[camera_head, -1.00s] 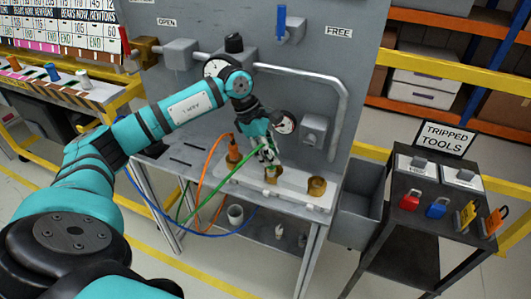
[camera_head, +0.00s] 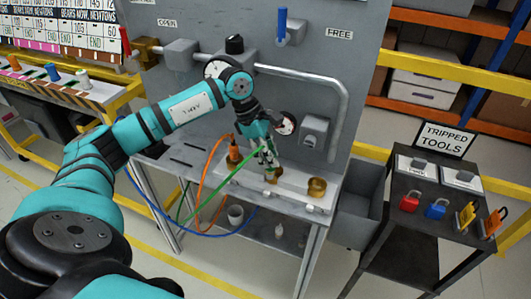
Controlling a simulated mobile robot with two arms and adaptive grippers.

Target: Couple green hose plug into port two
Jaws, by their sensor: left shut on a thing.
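My left gripper (camera_head: 267,161) is shut on the green hose plug (camera_head: 269,175), pointing down over the middle brass port (camera_head: 276,172) on the pale bench strip. The plug is at the port's mouth, mostly hidden by the fingers; I cannot tell how deep it sits. The green hose (camera_head: 232,166) trails from the gripper down to the left. The orange hose's plug (camera_head: 235,152) stands in the left port. The right brass port (camera_head: 317,187) is empty. My right gripper is not in view.
A grey panel with pipes (camera_head: 310,72), valves and gauges rises behind the ports. A blue hose (camera_head: 215,236) and the orange hose (camera_head: 202,185) hang in front of the bench. A grey bin (camera_head: 357,222) and a dark tool cart (camera_head: 420,225) stand to the right.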

